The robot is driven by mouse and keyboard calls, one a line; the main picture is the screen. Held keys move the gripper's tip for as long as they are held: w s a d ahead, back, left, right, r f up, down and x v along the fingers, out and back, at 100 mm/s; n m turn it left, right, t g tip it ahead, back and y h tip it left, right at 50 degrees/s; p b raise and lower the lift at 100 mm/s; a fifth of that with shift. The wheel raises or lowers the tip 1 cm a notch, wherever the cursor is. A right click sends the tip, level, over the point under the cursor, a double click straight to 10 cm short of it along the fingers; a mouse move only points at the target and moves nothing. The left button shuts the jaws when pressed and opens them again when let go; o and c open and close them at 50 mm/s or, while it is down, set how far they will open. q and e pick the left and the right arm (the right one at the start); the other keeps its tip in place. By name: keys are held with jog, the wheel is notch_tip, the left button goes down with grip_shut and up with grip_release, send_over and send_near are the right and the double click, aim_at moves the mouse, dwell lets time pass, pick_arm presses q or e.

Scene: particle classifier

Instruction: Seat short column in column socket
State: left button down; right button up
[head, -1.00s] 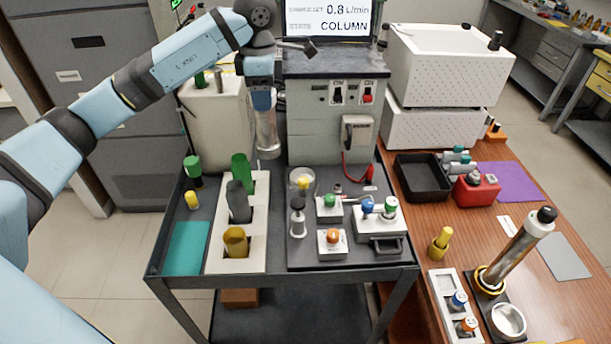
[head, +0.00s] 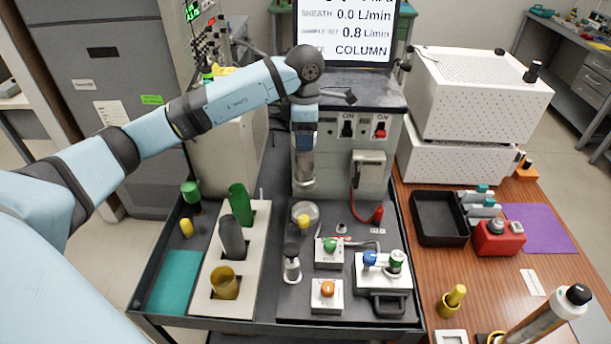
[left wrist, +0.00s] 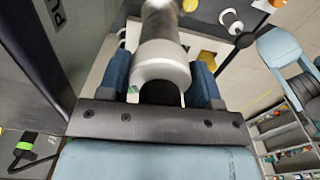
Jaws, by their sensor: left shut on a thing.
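My left gripper (head: 304,125) is shut on the short column (head: 304,166), a clear and pale metal cylinder held upright in front of the grey instrument. In the left wrist view the blue fingers (left wrist: 162,85) close on both sides of the column (left wrist: 163,60) at its dark end. A round, pale ring-shaped holder (head: 305,212) with a yellow knob stands on the cart; it looks like the column socket, but I cannot be sure. The column's lower end shows just above it in the picture, apart from it. My right gripper is not in view.
A grey knobbed post (head: 291,262) and small white valve blocks (head: 328,253) stand close in front of the ring. The instrument (head: 340,150) rises behind. A white rack (head: 245,260) with coloured cups is on the left. A longer tilted column (head: 535,322) stands at lower right.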

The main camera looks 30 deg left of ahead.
aim_at(305, 174)
pick_arm(q)
notch_tip(305, 174, down, 8)
jog(key=shift+w+f+p, duration=0.15)
jog(key=shift+f+p, duration=0.05)
jog(key=shift+p, duration=0.25)
notch_tip(305, 174, down, 3)
jog(key=shift+f+p, duration=0.1)
jog(key=shift+p, duration=0.2)
jog(key=shift+f, duration=0.35)
jog(key=shift+f, duration=0.1)
jog(key=shift+c, duration=1.5)
grip_release()
